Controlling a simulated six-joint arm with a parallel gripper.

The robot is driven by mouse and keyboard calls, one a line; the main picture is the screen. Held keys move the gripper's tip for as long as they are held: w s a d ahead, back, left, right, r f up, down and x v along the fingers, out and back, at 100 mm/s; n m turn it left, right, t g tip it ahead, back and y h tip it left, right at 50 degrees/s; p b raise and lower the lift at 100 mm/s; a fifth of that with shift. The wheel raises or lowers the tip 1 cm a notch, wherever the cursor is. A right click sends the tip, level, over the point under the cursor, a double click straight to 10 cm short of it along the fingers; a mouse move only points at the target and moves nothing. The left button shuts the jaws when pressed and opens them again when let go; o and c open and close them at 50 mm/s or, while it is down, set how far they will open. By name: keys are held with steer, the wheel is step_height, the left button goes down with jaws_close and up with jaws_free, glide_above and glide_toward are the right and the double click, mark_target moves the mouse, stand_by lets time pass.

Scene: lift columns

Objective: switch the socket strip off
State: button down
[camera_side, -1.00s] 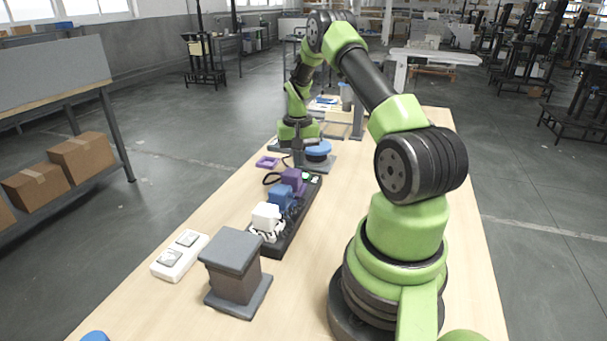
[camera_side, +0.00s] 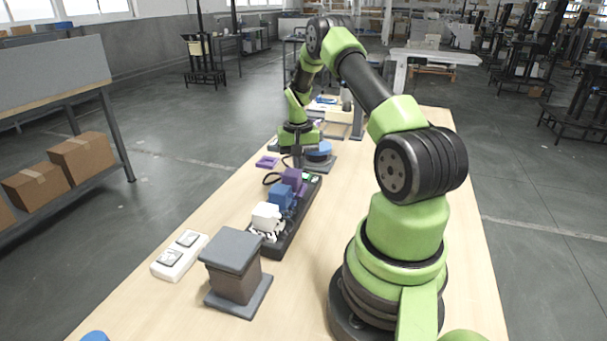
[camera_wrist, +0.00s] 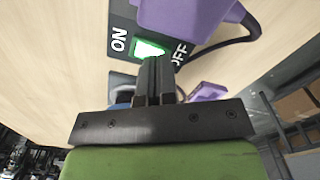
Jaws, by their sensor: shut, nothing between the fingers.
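The black socket strip (camera_side: 299,217) lies on the table with white (camera_side: 267,215), blue (camera_side: 281,197) and purple (camera_side: 293,178) plugs in it. Its rocker switch (camera_wrist: 149,48) glows green in the wrist view, between the words ON, at left, and OFF, at right. My gripper (camera_wrist: 154,62) is shut and empty. Its fingertips are at the near edge of the switch and hide part of it; I cannot tell whether they touch it. In the side view my gripper (camera_side: 298,152) is over the far end of the strip.
The purple plug's cable (camera_wrist: 235,42) curves close to the switch. A purple piece (camera_side: 266,162) and a round blue-topped thing (camera_side: 319,149) are near the far end. A white double switch (camera_side: 181,254) and a grey pedestal (camera_side: 236,270) stand nearer the camera.

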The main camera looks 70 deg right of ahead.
steer(key=shift+f, duration=0.55)
steer(key=shift+r, duration=3.55)
steer(key=shift+r, duration=0.1)
steer(key=w+a+r+n+t, duration=0.3)
steer(key=a+r, duration=1.2)
steer(key=a, duration=0.1)
steer(key=s+a+r+n+t+y, duration=0.1)
steer(key=s+a+r+n+t, duration=0.1)
steer(key=s+a, duration=0.5)
steer(key=s+a+r+n+t+y, duration=0.1)
steer(key=s+a+r+n+t, duration=0.1)
steer(key=s+a, duration=0.4)
steer(key=a+r+n, duration=0.1)
steer(key=a, duration=0.2)
steer(key=shift+s, duration=0.4)
steer(key=shift+a, duration=0.1)
